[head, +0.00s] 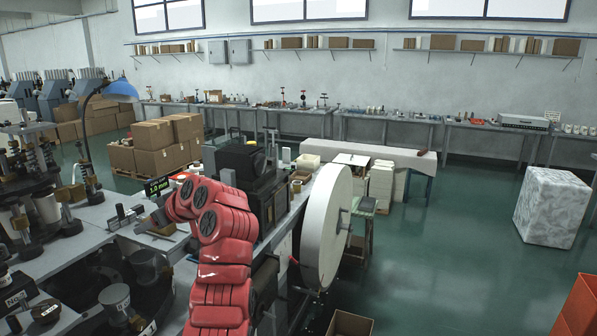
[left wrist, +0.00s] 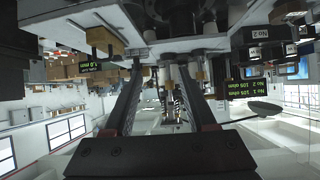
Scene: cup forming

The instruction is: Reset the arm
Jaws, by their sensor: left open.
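My red left arm rises from the bottom of the head view and bends left over the machine bench. Its gripper (head: 155,226) is small and partly hidden by the wrist there, near a metal fixture (head: 122,217) on the bench. In the left wrist view, the two dark fingers of the left gripper (left wrist: 160,75) stand apart with nothing held between them. That view is turned over, and machine parts show beyond the fingers. My right gripper is not in view.
A cup forming machine (head: 30,190) with several stations fills the left side. A small display (head: 157,186) stands close behind the gripper. A large white paper roll (head: 322,228) is right of the arm. An open carton (head: 349,323) sits below it. The green floor (head: 450,260) at right is mostly clear.

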